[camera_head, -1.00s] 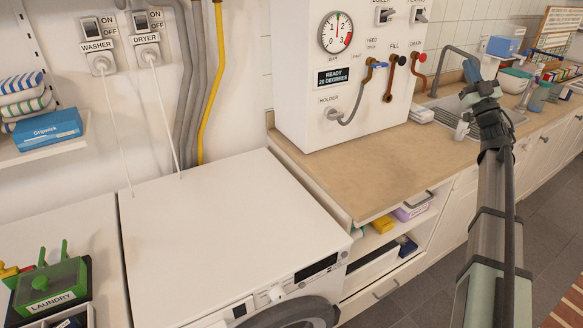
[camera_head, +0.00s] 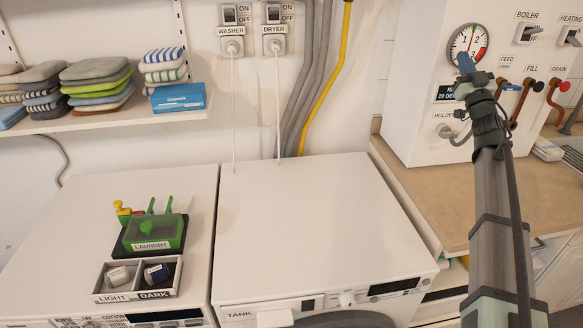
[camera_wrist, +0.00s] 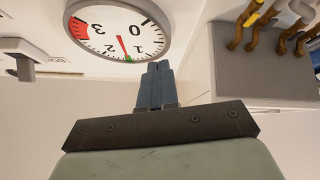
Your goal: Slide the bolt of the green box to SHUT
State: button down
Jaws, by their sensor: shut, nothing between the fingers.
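The green box (camera_head: 153,232), labelled LAUNDRY, sits on a dark base on the left white machine top in the head view. Green upright pieces stand at its back, and a yellow and red piece (camera_head: 123,211) is at its back left. I cannot tell which part is the bolt or how it is set. My gripper (camera_head: 466,63) is far to the right of the box, raised in front of the boiler gauge. Its blue fingers (camera_wrist: 154,86) are together and empty in the wrist view. The box is not in the wrist view.
A divided LIGHT/DARK tray (camera_head: 137,293) stands in front of the box. The right machine top (camera_head: 310,220) is clear. Folded cloths and a blue packet (camera_head: 178,97) lie on the shelf above. The gauge (camera_wrist: 118,30) and several valve handles are close to my gripper.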

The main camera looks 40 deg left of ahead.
jog(key=s+a+r+n+g+y, duration=0.1)
jog(key=s+a+g, duration=0.2)
jog(key=s+a, duration=0.9)
jog(key=s+a+r+g+y, duration=0.15)
jog(key=s+a, duration=0.45)
jog(key=a, duration=1.1)
jog(key=s+a+r+n+g+y, duration=0.1)
jog(key=s+a+g+y, duration=0.15)
jog(key=s+a, duration=0.95)
jog(key=s+a+n+g, duration=0.1)
jog(key=s+a+g, duration=0.2)
jog(key=s+a, duration=0.95)
jog(key=s+a+g+h, duration=0.1)
jog(key=s+a+g, duration=0.3)
jog(key=s, duration=1.5)
jog(key=s+a+n+g, duration=0.1)
jog(key=s+a+g, duration=0.1)
jog(key=s+a, duration=1.1)
jog(key=s+d+f+t+h, duration=0.1)
jog(key=s+f+t+h, duration=0.15)
jog(key=f+h, duration=0.4)
jog(key=s+d+f+t+h, duration=0.1)
jog(key=s+f+h, duration=0.25)
jog(key=f, duration=0.65)
jog(key=s+d+f+n+h, duration=0.1)
jog(key=s+d+f+h, duration=0.2)
jog(key=d+f+h, duration=0.4)
notch_tip(320, 180, down, 3)
jog(key=shift+s+n, duration=0.15)
jog(key=shift+n, duration=0.15)
